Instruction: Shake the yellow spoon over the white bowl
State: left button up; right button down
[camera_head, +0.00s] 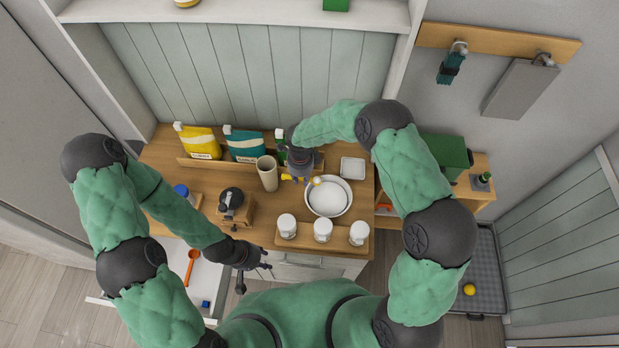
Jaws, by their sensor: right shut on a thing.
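The white bowl (344,206) stands on the wooden counter, right of centre, with pale contents inside. My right gripper (300,176) is at the bowl's upper left, seen from above, its fingertips partly hidden by its own wrist. It is shut on the yellow spoon (289,177). The spoon lies roughly level, its right end at the bowl's upper-left rim; I cannot tell its height above the bowl. My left gripper (256,277) is in front of the counter, at its lower left edge, with fingers spread and empty.
Several white jars (323,230) line the counter's front. A beige cylinder (267,173), a small white square dish (352,168) and yellow and teal bags (246,145) stand near the bowl. A dark grinder-like object (231,203) is left. An open drawer (207,277) holds an orange scoop (191,266).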

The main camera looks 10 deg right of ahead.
jog(key=shift+d, duration=0.8)
jog(key=shift+s+a, duration=0.1)
jog(key=shift+a, duration=1)
jog(key=shift+d, duration=1.5)
